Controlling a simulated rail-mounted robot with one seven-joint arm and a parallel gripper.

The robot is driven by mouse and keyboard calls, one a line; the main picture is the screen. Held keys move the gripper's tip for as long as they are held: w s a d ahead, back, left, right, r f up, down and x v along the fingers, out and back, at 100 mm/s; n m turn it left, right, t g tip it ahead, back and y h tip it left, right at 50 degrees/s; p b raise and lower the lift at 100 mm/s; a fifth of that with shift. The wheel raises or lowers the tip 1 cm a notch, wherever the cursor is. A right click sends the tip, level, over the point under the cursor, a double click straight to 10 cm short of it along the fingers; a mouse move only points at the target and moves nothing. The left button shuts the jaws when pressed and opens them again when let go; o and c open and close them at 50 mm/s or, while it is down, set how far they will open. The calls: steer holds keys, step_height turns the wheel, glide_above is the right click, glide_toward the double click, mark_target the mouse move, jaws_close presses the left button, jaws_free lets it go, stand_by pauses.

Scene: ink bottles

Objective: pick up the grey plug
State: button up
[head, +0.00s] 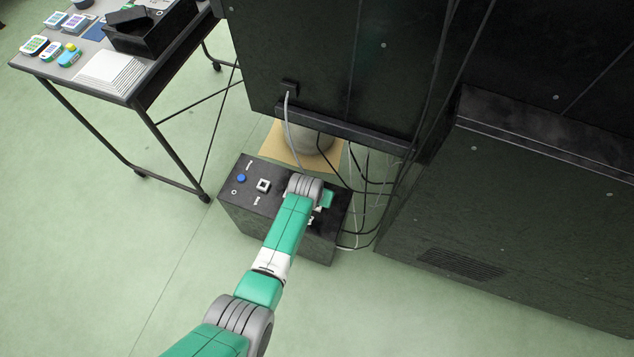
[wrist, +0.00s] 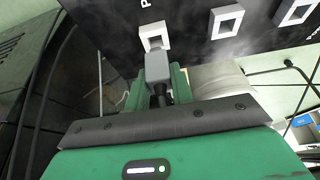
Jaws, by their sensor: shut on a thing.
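The grey plug (wrist: 156,66) is in the wrist view, between the two green fingers of my gripper (wrist: 158,84). My gripper is shut on it. A dark cable end shows below the plug. The plug's far end overlaps the lower edge of a white square socket (wrist: 145,32) on the black box; I cannot tell whether it sits in the socket or just in front of it. In the head view my arm reaches over the black box (head: 233,212), and the plug is hidden there.
Two more white square sockets (wrist: 227,21) are on the panel. The box also has a blue button (head: 241,178). Cables (head: 366,190) hang right of the box, next to large black cabinets (head: 500,190). A table (head: 60,68) with small bottles stands upper left. Floor is clear in front.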

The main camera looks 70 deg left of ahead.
steer(key=s+d+r+p, duration=0.1)
steer(key=d+p, duration=0.2)
steer(key=d, duration=0.4)
steer(key=s+d+r+p, duration=0.1)
steer(key=d+p, duration=0.3)
steer(key=d, duration=0.4)
steer(key=shift+s+d, duration=0.3)
steer(key=shift+s, duration=0.45)
